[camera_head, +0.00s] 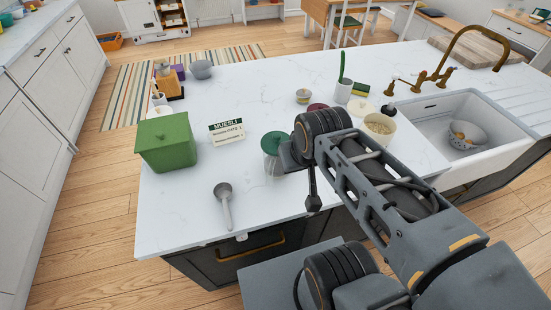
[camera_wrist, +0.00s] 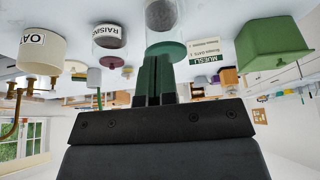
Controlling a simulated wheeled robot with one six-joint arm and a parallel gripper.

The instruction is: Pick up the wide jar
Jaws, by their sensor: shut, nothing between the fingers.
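Several jars stand on the white island counter, and none is marked as the wide one. A clear jar with a dark green lid (camera_head: 274,142) stands just left of my wrist; its lid (camera_wrist: 166,48) shows in the upside-down wrist view. A cream, open-topped jar (camera_head: 380,126) stands right of my arm; its "OAT" label (camera_wrist: 40,42) shows in the wrist view. A raisin jar (camera_wrist: 110,36) has a maroon lid (camera_head: 317,108). My gripper (camera_wrist: 155,58) is shut and empty, its fingers overlapping the green-lidded jar in the picture. My arm hides the fingertips in the head view.
A green box (camera_head: 166,146) and a muesli card (camera_head: 227,131) stand left of the jars. A grey scoop (camera_head: 224,201) lies near the front edge.

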